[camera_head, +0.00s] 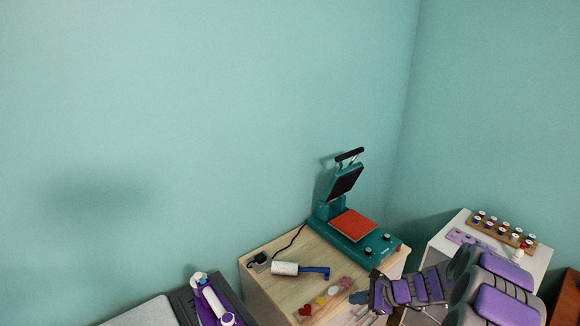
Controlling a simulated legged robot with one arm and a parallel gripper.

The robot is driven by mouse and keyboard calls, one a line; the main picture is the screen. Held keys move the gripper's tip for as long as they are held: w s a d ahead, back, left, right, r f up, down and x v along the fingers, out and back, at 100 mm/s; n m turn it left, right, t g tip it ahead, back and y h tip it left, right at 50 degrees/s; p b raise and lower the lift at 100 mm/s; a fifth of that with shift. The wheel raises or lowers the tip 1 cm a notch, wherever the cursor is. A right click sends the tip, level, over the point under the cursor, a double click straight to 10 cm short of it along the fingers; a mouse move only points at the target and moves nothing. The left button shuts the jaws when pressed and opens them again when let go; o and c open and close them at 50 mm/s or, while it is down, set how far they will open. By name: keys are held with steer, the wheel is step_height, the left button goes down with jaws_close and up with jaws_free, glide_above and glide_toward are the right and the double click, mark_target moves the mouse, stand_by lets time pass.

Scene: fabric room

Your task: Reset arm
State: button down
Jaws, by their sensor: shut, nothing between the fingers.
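My arm reaches in from the lower right, with purple and dark grey links. My gripper (361,303) is at its left end, small in the picture, shut and empty. It shows in front of the right front part of a wooden-topped cabinet (262,277), close to a wooden strip with patches (326,299). I cannot tell its exact height or whether it touches anything.
A teal heat press (358,225) stands open at the cabinet's back right. A lint roller (300,270) with a blue handle lies in front of it. A white cabinet (448,241) at right holds a spool rack (503,232). A purple-and-white device (212,302) is at lower left.

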steer(key=s+a+r+n+g+h, duration=0.1)
steer(key=s+a+r+n+g, duration=0.2)
steer(key=s+a+r+n, duration=0.5)
steer(key=s+a+r+n+g+h, duration=0.15)
steer(key=s+a+r+n, duration=0.3)
steer(key=s+r, duration=0.65)
steer(key=s+d+r+n+h, duration=0.1)
steer(key=s+n+h, duration=0.1)
steer(key=s, duration=0.6)
steer(key=s+d+r+n+g+h, duration=0.1)
steer(key=s+d+n+h, duration=0.1)
steer(key=s, duration=0.5)
steer(key=s+d+r+n+g+h, duration=0.1)
steer(key=s+d+n+h, duration=0.1)
steer(key=s, duration=0.6)
steer(key=shift+s+d+r+n, duration=0.15)
steer(key=shift+s+r+n, duration=0.15)
steer(key=shift+n, duration=0.35)
steer(key=shift+h, duration=0.25)
